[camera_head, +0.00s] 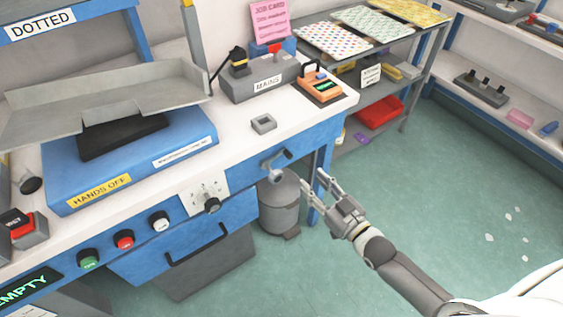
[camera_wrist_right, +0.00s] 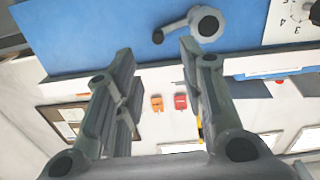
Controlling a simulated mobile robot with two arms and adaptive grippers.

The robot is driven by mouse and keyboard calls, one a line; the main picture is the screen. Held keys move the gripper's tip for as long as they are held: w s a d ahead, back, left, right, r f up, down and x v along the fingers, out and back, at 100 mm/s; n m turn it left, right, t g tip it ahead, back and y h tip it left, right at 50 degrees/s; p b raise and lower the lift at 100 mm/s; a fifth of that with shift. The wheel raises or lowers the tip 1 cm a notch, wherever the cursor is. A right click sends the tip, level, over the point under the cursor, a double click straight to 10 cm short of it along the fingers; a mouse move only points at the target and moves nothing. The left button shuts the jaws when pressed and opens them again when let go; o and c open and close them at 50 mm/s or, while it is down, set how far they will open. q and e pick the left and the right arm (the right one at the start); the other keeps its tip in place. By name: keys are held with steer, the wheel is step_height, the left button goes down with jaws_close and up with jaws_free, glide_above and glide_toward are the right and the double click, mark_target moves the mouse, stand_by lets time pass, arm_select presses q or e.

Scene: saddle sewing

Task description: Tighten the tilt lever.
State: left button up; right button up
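The tilt lever, a grey crank-like lever (camera_head: 277,163), sits on the blue front panel of the bench near its right end. In the right wrist view the lever (camera_wrist_right: 190,24) shows its round hub at the right and its handle end at the left, beyond the fingertips. My right gripper (camera_head: 314,181) is open and empty, to the right of and slightly below the lever, apart from it. In the right wrist view the gripper (camera_wrist_right: 157,50) has its two fingers spread wide. My left gripper is not in view.
A selector dial (camera_head: 212,205) and several round buttons line the panel to the left of the lever. A grey cylindrical tank (camera_head: 280,200) stands below the lever. A shelf rack (camera_head: 405,115) stands behind at the right. Green floor (camera_head: 470,190) is open at the right.

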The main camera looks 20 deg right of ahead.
mark_target(291, 157)
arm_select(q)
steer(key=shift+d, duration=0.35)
arm_select(e)
steer(key=shift+x, duration=5.35)
steer(key=shift+d, duration=0.2)
steer(key=shift+c, duration=0.4)
jaws_close()
